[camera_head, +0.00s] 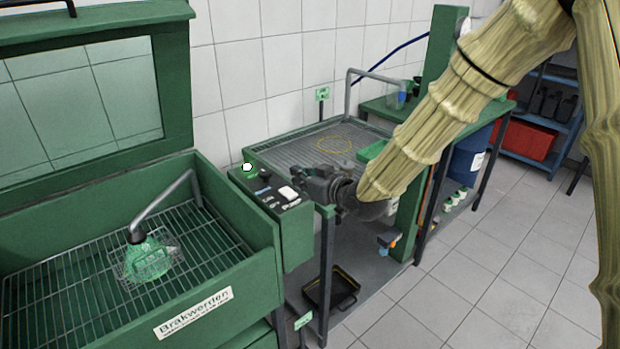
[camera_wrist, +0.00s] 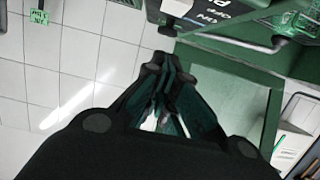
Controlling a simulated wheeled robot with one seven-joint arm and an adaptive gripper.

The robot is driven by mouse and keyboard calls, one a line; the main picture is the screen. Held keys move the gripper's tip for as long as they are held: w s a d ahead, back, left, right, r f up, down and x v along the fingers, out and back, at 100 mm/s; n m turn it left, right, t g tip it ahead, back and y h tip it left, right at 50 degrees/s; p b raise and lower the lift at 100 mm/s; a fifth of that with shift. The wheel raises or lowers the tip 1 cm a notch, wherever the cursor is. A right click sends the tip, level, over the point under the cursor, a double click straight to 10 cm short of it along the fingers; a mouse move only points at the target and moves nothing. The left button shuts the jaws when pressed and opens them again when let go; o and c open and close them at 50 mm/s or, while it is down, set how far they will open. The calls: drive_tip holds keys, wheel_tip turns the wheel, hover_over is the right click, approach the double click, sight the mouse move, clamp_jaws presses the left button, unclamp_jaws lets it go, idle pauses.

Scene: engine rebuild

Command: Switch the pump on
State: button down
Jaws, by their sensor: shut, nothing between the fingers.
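The green control box (camera_head: 290,235) is on the right side of the parts washer. Its sloped black panel (camera_head: 272,199) carries white lettering, a white rocker-like switch (camera_head: 288,193) and a small blue part. Which position the switch is in cannot be told. My gripper (camera_head: 293,176) is shut and empty, beside the right end of the panel, close to the white switch; contact cannot be told. In the wrist view my gripper (camera_wrist: 166,62) points toward the lettered panel (camera_wrist: 208,10), which is cut off by the top edge.
The washer's wire-grid basin (camera_head: 85,260) is at left, with a bent spout and a green mesh-like item inside. Its raised lid (camera_head: 95,95) stands behind. A grated drain table (camera_head: 300,150) is beyond my gripper. Tiled floor at right is mostly clear.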

sight(288, 193)
drive_tip(key=x, duration=0.3)
drive_tip(key=shift+p, duration=0.3)
wheel_tip(288, 193, down, 2)
drive_tip(key=shift+f, duration=0.1)
drive_tip(key=shift+f+p, duration=0.3)
drive_tip(key=shift+f, duration=0.6)
drive_tip(key=shift+f, duration=0.15)
